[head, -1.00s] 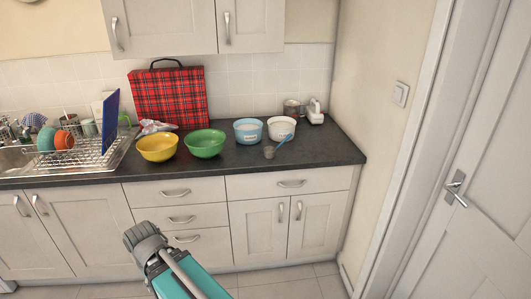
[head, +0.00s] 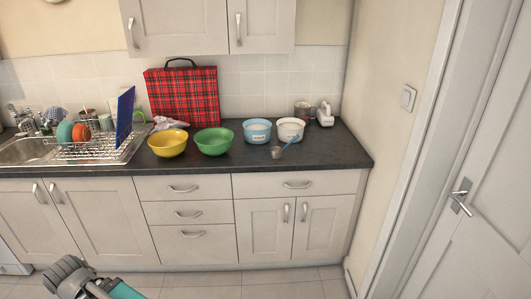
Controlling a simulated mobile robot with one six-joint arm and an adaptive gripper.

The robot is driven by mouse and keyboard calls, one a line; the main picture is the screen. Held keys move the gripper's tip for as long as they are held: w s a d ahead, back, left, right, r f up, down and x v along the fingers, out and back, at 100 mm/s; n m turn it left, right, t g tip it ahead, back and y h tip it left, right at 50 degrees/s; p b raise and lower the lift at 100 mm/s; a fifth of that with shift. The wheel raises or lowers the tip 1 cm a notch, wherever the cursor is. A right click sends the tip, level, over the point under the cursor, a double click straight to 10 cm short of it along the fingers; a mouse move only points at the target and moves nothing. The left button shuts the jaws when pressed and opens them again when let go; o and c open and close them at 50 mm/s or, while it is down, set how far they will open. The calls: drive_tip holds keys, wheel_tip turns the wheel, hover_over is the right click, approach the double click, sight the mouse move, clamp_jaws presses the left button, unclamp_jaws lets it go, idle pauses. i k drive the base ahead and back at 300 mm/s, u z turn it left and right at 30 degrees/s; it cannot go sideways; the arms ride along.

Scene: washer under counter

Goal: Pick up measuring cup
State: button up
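The measuring cup (head: 277,152) is small and grey with a blue handle that slants up to the right. It sits on the dark counter near the front edge, in front of the two tubs. My gripper is not clearly visible; only part of my grey and teal arm shows at the lower left, low in front of the cabinets and well away from the cup.
On the counter (head: 335,160) stand a yellow bowl (head: 167,143), a green bowl (head: 214,142), a blue tub (head: 257,131) and a white tub (head: 290,130). A red plaid bag (head: 183,95) leans behind. A dish rack (head: 85,150) is left. Wall cabinets hang above.

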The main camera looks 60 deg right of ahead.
sight(285, 146)
drive_tip(key=u, duration=0.55)
drive_tip(key=i, duration=1.25)
drive_tip(key=z, duration=2.55)
